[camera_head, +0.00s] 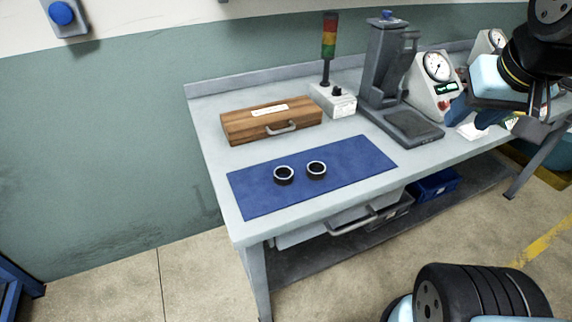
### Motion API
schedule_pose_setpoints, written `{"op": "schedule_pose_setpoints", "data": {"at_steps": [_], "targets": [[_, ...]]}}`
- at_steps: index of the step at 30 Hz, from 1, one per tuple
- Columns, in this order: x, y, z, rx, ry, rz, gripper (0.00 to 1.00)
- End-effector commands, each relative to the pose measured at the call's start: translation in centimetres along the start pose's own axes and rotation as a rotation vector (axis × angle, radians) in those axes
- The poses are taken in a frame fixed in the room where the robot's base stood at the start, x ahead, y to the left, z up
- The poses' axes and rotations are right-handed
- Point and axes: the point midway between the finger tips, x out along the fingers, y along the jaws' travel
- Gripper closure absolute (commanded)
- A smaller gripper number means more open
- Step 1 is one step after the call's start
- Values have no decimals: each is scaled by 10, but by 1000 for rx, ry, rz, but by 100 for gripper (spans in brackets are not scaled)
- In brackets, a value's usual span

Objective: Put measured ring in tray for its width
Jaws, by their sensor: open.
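Two short dark rings with bright metal rims lie on a blue mat (350,160) on the bench: a left ring (284,175) and a right ring (316,169). They are close together but apart. My gripper (498,122) is at the upper right, over the right part of the bench, well away from both rings. It is open, and I see no ring in it, though the arm partly hides that area. A blue bin (435,186) and a grey bin (390,213) stand under the bench top. I cannot read any width label on them.
A wooden case (270,121) stands behind the mat. A signal light (329,50) on a white box, a grey stand (390,85) and a dial gauge (437,68) with a display line the back. A drawer handle (352,221) sticks out below the front edge.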

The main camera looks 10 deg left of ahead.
Motion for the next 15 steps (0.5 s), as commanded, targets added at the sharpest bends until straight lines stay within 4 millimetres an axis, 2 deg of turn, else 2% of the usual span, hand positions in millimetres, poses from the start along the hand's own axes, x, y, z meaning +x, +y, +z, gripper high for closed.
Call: {"op": "schedule_pose_setpoints", "data": {"at_steps": [1,5,8,13,15], "targets": [[0,0,0,0,0,0,56],[1,-3,-3,-39,-8,-1,43],[7,-19,-12,-152,-31,-4,34],[26,-54,-35,-537,-99,-35,17],[36,-72,-44,-728,-127,-58,15]]}}
